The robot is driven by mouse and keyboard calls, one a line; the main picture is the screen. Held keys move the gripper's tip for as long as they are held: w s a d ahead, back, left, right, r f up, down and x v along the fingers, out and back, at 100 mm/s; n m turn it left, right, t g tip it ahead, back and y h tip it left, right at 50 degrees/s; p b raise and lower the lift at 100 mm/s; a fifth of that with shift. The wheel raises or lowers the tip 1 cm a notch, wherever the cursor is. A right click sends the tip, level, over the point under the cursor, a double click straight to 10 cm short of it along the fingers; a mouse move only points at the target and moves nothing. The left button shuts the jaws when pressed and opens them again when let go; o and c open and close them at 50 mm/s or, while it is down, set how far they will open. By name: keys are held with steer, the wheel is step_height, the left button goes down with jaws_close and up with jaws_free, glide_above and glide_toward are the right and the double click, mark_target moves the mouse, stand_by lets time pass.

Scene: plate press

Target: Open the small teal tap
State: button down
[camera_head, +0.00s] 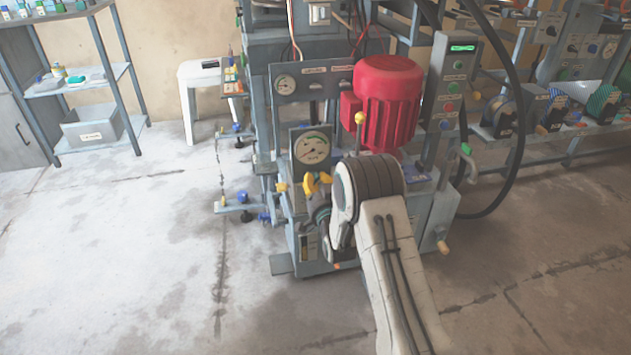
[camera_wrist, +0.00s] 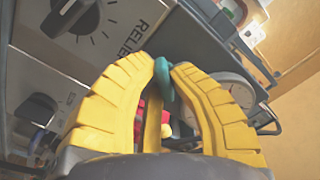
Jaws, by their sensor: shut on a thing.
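In the wrist view, the small teal tap (camera_wrist: 164,80) lies between the tips of my gripper (camera_wrist: 163,68). My two ridged yellow fingers are closed on it, and they hide part of it. In the head view, my gripper (camera_head: 318,184) is at the front of the grey press (camera_head: 285,235), just below a round gauge. I cannot make out the teal tap in the head view, where my arm and fingers cover that spot.
A black relief knob (camera_wrist: 72,17) and another dark knob (camera_wrist: 38,108) are close on the left in the wrist view. A gauge (camera_wrist: 237,90) is behind my right finger. In the head view, a red motor (camera_head: 390,105) stands above my arm; open floor (camera_head: 110,260) lies left.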

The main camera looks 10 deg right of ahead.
steer(key=n, duration=0.3)
steer(key=shift+r+n, duration=0.15)
steer(key=shift+n, duration=1.95)
steer(key=c, duration=1.1)
jaws_free()
steer(key=shift+c, duration=0.2)
steer(key=s, duration=1.2)
